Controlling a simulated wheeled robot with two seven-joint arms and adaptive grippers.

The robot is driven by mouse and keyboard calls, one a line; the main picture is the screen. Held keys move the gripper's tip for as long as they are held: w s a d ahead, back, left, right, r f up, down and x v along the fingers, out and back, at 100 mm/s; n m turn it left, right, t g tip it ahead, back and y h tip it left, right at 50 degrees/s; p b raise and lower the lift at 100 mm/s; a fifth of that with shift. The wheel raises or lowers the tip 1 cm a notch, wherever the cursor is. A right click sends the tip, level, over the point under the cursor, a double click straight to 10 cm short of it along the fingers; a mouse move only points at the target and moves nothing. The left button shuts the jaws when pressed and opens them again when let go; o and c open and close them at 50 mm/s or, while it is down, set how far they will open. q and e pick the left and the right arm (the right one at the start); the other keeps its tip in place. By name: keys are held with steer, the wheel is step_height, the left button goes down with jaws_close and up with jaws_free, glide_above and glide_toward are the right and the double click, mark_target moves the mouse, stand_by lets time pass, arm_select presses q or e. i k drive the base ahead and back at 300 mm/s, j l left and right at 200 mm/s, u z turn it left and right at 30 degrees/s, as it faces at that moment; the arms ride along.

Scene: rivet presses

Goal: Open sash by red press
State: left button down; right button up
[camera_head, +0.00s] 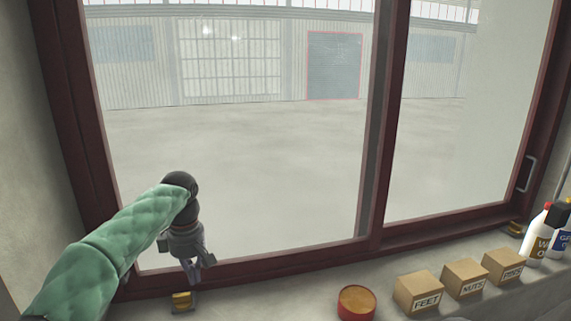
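A sliding window with dark red frames fills the view. Its left sash (375,130) has an upright at the middle, and its right sash (450,226) meets it there. A pale pull handle (527,173) is on the right sash's far right upright. My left gripper (201,268) hangs fingers down in front of the lower left frame, above the sill. Its fingers look apart, with nothing between them. Whether it touches the frame I cannot tell. My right gripper is not in view. I cannot make out a red press.
Cardboard boxes labelled FEET (418,293), NUTS (464,279) and a third (503,265) stand on the sill, with bottles (538,238) at the right. A round red tin (356,302) is left of them. Small yellow blocks (182,301) sit by the frame at left and right.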

mark_target(70, 13)
steer(key=k+l, duration=0.3)
steer(key=k, duration=0.15)
steer(key=k+l, duration=0.25)
steer(key=k, duration=0.25)
